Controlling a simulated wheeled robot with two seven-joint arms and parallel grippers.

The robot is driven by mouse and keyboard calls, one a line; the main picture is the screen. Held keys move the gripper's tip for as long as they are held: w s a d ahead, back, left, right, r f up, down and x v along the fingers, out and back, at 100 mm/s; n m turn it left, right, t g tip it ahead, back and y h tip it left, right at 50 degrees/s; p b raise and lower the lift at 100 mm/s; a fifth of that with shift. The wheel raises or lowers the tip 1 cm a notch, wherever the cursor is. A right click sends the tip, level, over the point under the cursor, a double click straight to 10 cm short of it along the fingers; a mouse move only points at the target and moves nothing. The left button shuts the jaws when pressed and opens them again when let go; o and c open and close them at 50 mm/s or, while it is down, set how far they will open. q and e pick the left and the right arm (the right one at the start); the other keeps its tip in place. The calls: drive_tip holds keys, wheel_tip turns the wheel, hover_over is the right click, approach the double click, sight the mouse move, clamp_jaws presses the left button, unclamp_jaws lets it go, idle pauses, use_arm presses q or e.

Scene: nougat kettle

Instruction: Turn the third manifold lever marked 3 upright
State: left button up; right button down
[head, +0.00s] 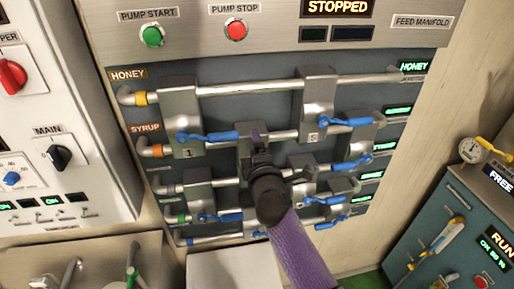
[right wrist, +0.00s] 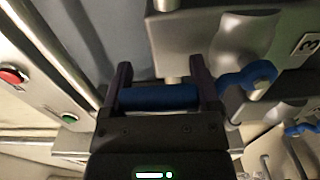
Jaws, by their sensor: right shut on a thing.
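The third lever is a blue handle (right wrist: 158,97) on a grey valve block (right wrist: 215,45) with a plate marked 3 (right wrist: 308,44) in the right wrist view. My right gripper (right wrist: 160,92) is shut on the handle, one dark finger on each side. The handle runs from its curved pivot end toward the pump-button side, the panel's top; I cannot tell whether it is exactly upright. In the head view my right gripper (head: 258,143) covers this lever and much of its block. My left gripper is out of view.
Other blue levers sit close by: lever 1 (head: 207,137), lever 5 (head: 347,122) and several lower ones. The honey pipe (head: 250,89) crosses above. PUMP START (head: 152,36) and PUMP STOP (head: 236,30) buttons sit at the top. A white switch panel (head: 60,110) stands at the left.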

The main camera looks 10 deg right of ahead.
unclamp_jaws()
drive_tip(key=s, duration=1)
drive_tip(key=shift+d+p, duration=0.15)
drive_tip(key=shift+p, duration=0.15)
